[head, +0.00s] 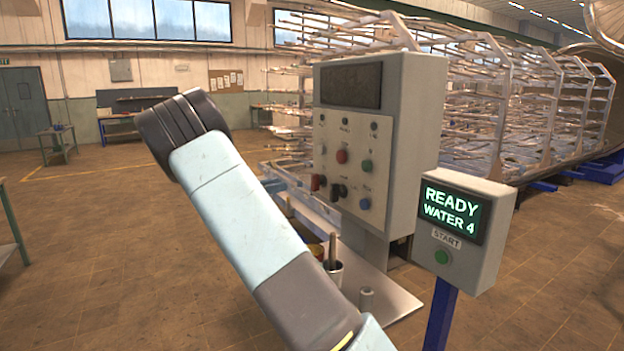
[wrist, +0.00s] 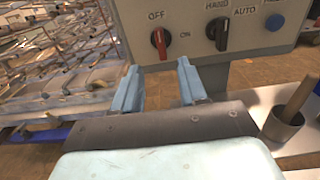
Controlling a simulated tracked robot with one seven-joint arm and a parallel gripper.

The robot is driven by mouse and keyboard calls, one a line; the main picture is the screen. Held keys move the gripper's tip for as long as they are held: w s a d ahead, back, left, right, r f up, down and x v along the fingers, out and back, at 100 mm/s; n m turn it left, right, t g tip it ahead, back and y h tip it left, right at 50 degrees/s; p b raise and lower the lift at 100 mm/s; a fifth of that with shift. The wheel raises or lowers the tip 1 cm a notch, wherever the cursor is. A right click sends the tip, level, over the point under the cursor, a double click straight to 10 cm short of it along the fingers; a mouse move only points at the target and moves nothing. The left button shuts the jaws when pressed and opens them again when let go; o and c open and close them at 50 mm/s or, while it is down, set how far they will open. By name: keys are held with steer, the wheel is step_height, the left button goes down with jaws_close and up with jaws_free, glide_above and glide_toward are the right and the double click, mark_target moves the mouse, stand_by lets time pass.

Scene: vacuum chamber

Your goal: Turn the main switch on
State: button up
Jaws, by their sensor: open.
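The main switch (wrist: 160,42) is a red rotary handle on the lower part of the grey control panel, with OFF printed at its upper left and ON at its right. Its handle stands nearly upright, nearer the OFF label. In the head view, the red switch (head: 316,183) shows at the panel's lower left. My gripper (wrist: 157,68) is open and empty in the wrist view. Its two blue fingers point at the panel, one to each side below the red handle, and appear apart from it. In the head view, my gripper is hidden.
A black HAND/AUTO selector (wrist: 222,33) sits just right of the switch, then a blue button (wrist: 275,22). A cup with a wooden handle (wrist: 284,122) stands at right below. A READY display box (head: 462,232) stands on a blue post right of the panel.

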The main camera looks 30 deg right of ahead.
mark_target(312, 179)
steer(key=d, duration=1.3)
steer(key=shift+w+d, duration=0.15)
steer(key=shift+w, duration=0.15)
jaws_close()
steer(key=shift+a+f, duration=0.15)
steer(key=shift+a, duration=0.05)
steer(key=shift+s+d, duration=0.1)
steer(key=shift+d, duration=0.05)
